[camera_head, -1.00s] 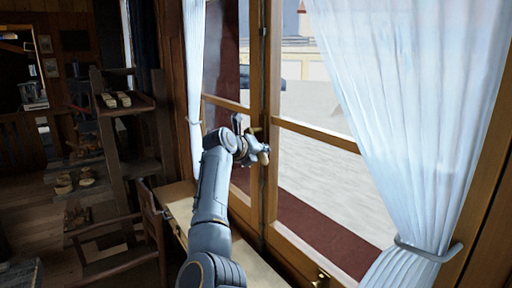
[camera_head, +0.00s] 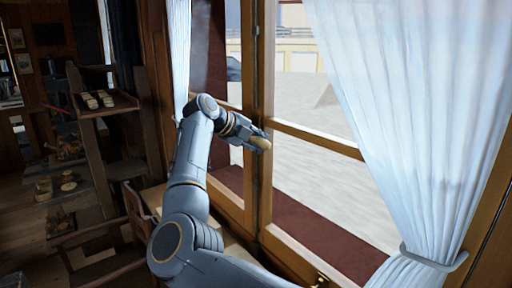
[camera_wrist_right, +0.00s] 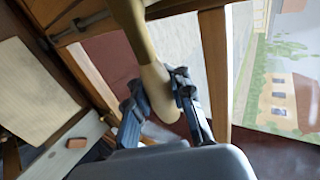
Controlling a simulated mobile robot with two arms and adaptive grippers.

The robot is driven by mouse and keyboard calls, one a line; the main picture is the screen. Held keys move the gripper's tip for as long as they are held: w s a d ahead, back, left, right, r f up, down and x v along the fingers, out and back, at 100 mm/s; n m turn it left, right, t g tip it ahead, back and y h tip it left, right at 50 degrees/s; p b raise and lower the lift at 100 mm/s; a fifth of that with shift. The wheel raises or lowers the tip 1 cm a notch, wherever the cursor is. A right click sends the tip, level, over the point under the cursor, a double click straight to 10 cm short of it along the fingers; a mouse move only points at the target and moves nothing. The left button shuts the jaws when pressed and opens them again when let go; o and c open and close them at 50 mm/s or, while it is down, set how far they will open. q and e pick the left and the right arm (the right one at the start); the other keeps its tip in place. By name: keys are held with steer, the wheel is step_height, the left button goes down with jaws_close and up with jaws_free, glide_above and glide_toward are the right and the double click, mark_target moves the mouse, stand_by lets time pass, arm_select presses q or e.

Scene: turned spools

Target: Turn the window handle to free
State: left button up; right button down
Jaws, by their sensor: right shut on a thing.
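The window handle (camera_head: 261,142), a tan, rounded lever, sits at the meeting frames of the tall wooden window (camera_head: 263,185). My right gripper (camera_head: 254,140) reaches it from the left in the head view. In the right wrist view the handle (camera_wrist_right: 136,38) runs down from the top edge. The two dark fingers of my right gripper (camera_wrist_right: 160,96) are closed around its rounded end, one on each side. The handle's mount is hidden in the head view. My left gripper is in neither current view.
A white curtain (camera_head: 395,120) hangs at the right, tied back, and another (camera_head: 178,60) hangs left of the window. A dark wooden shelf (camera_head: 105,103) and a chair (camera_head: 125,225) stand left of my arm. Shelf and chair leave little room there.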

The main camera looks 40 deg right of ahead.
steer(key=shift+w+r, duration=0.1)
steer(key=shift+r, duration=0.45)
steer(key=c, duration=1.2)
jaws_free()
steer(key=shift+w+a, duration=0.1)
steer(key=shift+a, duration=0.05)
steer(key=shift+o, duration=0.2)
steer(key=shift+a+f, duration=0.1)
steer(key=shift+a, duration=0.2)
arm_select(q)
steer(key=shift+s+f, duration=0.15)
steer(key=shift+s, duration=0.05)
arm_select(e)
steer(key=v, duration=1.2)
steer(key=shift+a, duration=0.1)
